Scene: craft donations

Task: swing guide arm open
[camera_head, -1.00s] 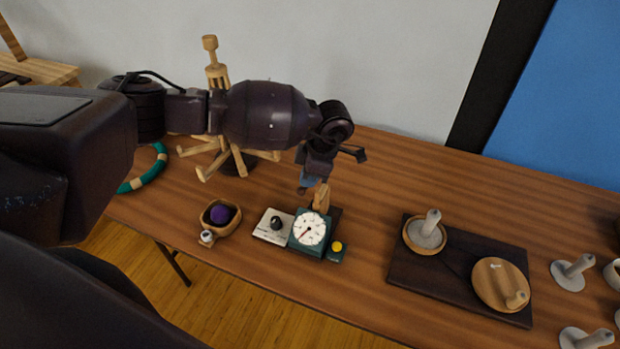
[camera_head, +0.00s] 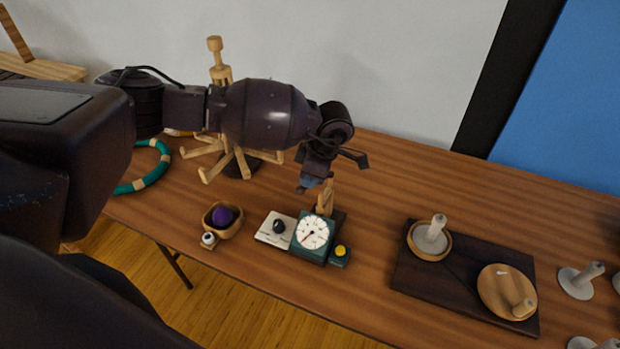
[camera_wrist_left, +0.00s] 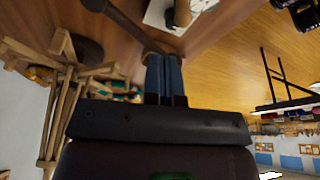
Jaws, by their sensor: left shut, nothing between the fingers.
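The teal device (camera_head: 312,236) with a round white dial stands near the table's front edge. A wooden upright piece (camera_head: 326,199) rises behind the dial and also shows in the left wrist view (camera_wrist_left: 182,12). A dark bar (camera_wrist_left: 130,27), perhaps the guide arm, slants across the left wrist view and ends by my fingertips; I cannot tell if they touch. My left gripper (camera_head: 308,184) is just behind and above the device, pointing down. Its two blue-grey fingers (camera_wrist_left: 164,72) are shut together with nothing between them. My right gripper is out of view.
A white plate with a black knob (camera_head: 278,227) and a wooden bowl with a purple ball (camera_head: 223,221) stand left of the device. A wooden stand with arms (camera_head: 216,75) is behind my left arm. A dark board (camera_head: 455,286) lies right, beyond bare tabletop.

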